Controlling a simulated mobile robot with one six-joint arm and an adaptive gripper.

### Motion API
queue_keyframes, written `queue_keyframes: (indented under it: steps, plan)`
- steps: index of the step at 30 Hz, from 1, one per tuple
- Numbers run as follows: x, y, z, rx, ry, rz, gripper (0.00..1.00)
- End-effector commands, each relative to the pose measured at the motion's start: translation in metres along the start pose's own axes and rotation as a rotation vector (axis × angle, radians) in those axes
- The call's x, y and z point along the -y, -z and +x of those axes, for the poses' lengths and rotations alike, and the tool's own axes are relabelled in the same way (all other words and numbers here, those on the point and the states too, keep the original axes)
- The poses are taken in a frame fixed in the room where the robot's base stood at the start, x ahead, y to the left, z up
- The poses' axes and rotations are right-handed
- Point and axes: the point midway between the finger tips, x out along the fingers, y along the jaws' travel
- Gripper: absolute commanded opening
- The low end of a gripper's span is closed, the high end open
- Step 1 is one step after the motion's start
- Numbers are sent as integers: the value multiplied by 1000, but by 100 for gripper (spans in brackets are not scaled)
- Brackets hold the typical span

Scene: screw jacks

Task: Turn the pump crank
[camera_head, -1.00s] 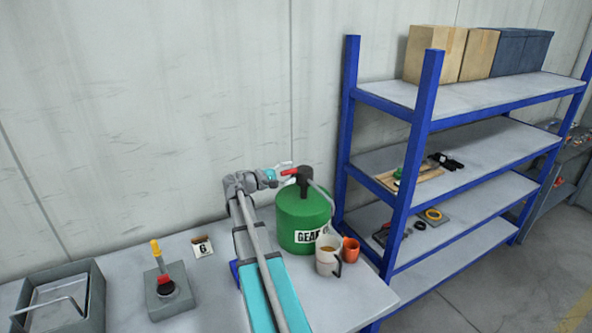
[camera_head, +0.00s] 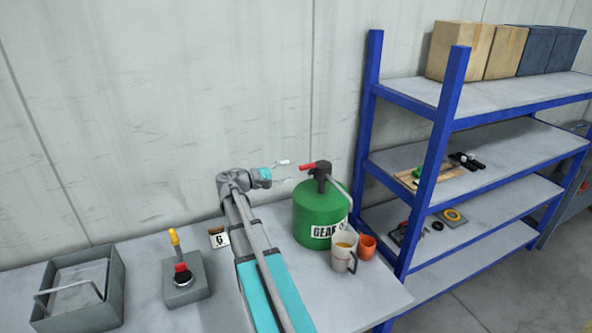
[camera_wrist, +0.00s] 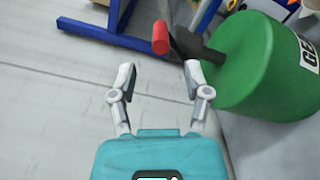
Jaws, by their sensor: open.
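A green drum (camera_head: 320,208) labelled "GEAR" stands on the grey bench. A dark pump head (camera_head: 321,172) sits on its top, with a crank ending in a red handle (camera_head: 307,167) that points left. My gripper (camera_head: 283,171) is open and empty, to the left of the red handle, with a gap between them. In the wrist view the red handle (camera_wrist: 161,38) lies ahead of my open gripper (camera_wrist: 160,78), between the lines of its two fingers. The green drum (camera_wrist: 262,68) is at the right there, close to the right finger.
A white mug (camera_head: 343,252) and an orange cup (camera_head: 366,247) stand in front of the drum. A blue-framed shelf (camera_head: 452,117) stands at the right.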

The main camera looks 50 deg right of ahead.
Motion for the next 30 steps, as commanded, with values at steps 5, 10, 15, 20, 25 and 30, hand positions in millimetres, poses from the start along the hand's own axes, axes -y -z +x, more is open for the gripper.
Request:
queue_keyframes:
  steps: [5, 10, 15, 20, 25, 30]
  plan:
    - [0, 0, -24, -1, -1, 0, 62]
    - [0, -1, -37, 0, -1, 0, 62]
    - [0, -1, -41, 1, 0, 0, 62]
    - [0, -1, -41, 1, 0, 0, 62]
    - [0, -1, -41, 0, 0, 0, 62]
    - [2, -2, -42, -4, 8, 2, 62]
